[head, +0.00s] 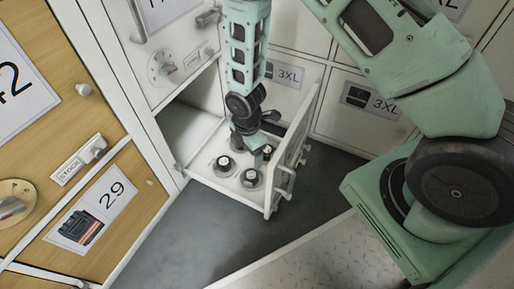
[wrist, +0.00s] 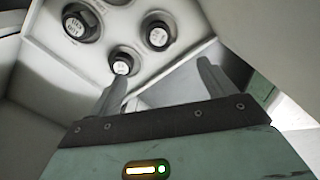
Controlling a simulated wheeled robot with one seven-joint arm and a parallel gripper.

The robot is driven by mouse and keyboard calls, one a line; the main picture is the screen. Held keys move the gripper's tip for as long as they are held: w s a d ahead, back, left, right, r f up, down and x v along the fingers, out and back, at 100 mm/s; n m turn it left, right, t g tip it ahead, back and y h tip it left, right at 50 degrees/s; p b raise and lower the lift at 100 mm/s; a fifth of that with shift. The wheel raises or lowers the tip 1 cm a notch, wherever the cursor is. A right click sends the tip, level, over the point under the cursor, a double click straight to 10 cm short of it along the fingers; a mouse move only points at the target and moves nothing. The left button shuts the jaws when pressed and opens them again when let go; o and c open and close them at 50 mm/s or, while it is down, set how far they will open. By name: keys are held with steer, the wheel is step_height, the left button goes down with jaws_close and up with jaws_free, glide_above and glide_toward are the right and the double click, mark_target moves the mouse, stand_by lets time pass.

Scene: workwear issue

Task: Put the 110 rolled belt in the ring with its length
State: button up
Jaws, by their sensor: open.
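Black rolled belts with white round end labels stand in an open white drawer (head: 205,175). In the head view one (head: 224,162) is at the left, one (head: 250,177) at the front and one (head: 267,150) close to my gripper (head: 255,138). Three show in the wrist view: upper left (wrist: 78,24), upper right (wrist: 157,36) and nearest the fingers (wrist: 122,65). Each sits in a grey round base or ring. The label lettering is too small to read, so I cannot tell which is 110. My gripper (wrist: 162,75) is open and empty, low over the drawer's back part.
The drawer's front panel (head: 291,150) with handles stands up at the right. Closed white 3XL drawers (head: 370,100) are behind. Grey floor (head: 200,240) is clear in front.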

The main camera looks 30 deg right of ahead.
steer(key=s+a+r+m, duration=0.2)
steer(key=s+r+m, duration=0.15)
steer(key=r, duration=0.45)
steer(key=s+a+r+m, duration=0.2)
steer(key=s+r, duration=0.2)
steer(key=r, duration=0.3)
steer(key=s+a+r+m, duration=0.3)
steer(key=r, duration=0.5)
steer(key=s+d+r+m, duration=0.1)
steer(key=s+r+m, duration=0.2)
steer(key=s+r, duration=0.3)
steer(key=s, duration=0.3)
steer(key=shift+s+d+r+m, duration=0.2)
steer(key=shift+d+m, duration=0.15)
steer(key=shift+d, duration=0.05)
